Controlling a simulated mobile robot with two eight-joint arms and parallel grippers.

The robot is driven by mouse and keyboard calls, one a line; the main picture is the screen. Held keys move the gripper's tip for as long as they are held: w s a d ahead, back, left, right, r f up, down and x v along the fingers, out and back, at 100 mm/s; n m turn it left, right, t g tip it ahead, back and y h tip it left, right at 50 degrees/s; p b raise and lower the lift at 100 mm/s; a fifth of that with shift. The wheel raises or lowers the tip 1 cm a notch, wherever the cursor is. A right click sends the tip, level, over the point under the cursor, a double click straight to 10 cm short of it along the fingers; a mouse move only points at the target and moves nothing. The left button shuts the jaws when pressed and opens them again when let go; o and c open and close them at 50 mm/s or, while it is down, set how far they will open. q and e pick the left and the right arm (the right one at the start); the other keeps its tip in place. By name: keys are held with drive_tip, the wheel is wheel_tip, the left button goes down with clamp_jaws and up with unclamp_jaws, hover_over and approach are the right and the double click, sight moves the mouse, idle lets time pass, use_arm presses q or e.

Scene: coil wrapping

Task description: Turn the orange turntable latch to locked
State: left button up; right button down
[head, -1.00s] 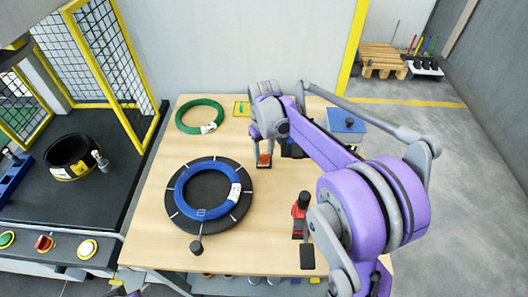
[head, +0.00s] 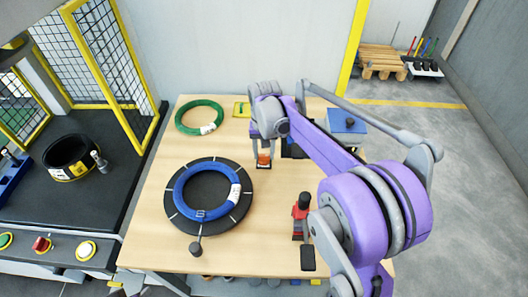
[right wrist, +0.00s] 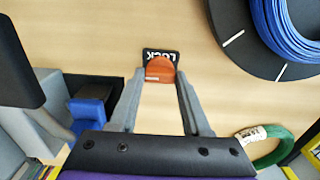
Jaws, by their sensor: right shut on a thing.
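The orange turntable latch (head: 263,158) stands on a small black plate on the wooden table, right of the turntable. In the right wrist view the latch (right wrist: 160,69) sits between the fingertips, and the black plate (right wrist: 156,54) shows the white word LOCK. My right gripper (right wrist: 160,76) is shut on the latch, reaching down over it; the head view also shows this gripper (head: 265,145). The black turntable (head: 240,212) carries a blue coil (head: 178,188). My left gripper is not in view.
A green coil (head: 196,112) lies at the table's back left. A red and black tool (head: 301,212) stands right of the turntable, near a black block (head: 307,258). A blue square (head: 346,120) is at the back right. The table's front middle is clear.

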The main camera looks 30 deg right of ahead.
sight(264, 156)
idle(0.3)
drive_tip(key=shift+c, duration=1.8)
unclamp_jaws()
wheel_tip(264, 156, up, 11)
drive_tip(key=shift+p, duration=0.35)
drive_tip(key=shift+s+f, duration=0.1)
drive_tip(key=shift+f, duration=0.1)
